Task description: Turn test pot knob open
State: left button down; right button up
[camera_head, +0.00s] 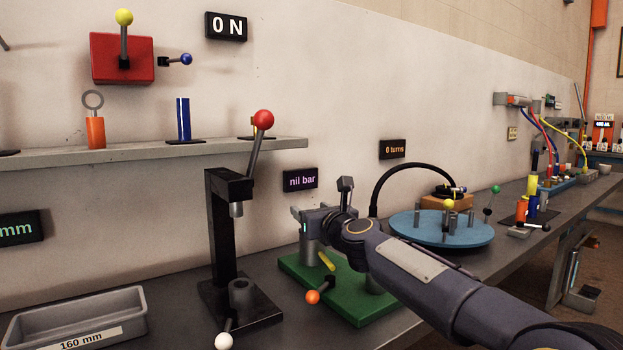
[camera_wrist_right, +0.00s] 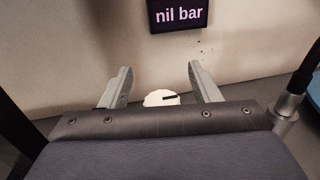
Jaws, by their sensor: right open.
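My right gripper (camera_head: 318,212) is open above the grey pot (camera_head: 308,254) on the green base (camera_head: 345,303), below the "nil bar" display (camera_head: 300,180). In the right wrist view its two fingers (camera_wrist_right: 161,88) are spread apart. A white round knob top with a black mark (camera_wrist_right: 160,98) shows between them, partly hidden by the gripper body. It looks like the test pot knob; in the head view my gripper hides it. I cannot tell whether the fingers touch it. My left gripper is not in view.
A black press (camera_head: 228,240) with a red-ball lever stands left of the green base. An orange-ball lever (camera_head: 313,297) sticks out at the base's front. A blue turntable (camera_head: 445,233) is to the right and a grey tray (camera_head: 80,318) at front left.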

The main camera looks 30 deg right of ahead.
jog(key=s+a+r+p, duration=0.7)
jog(key=s+r+p, duration=0.3)
jog(key=s+p, duration=0.1)
jog(key=shift+s+a+r, duration=0.2)
jog(key=shift+s+r, duration=0.2)
jog(key=shift+s, duration=0.1)
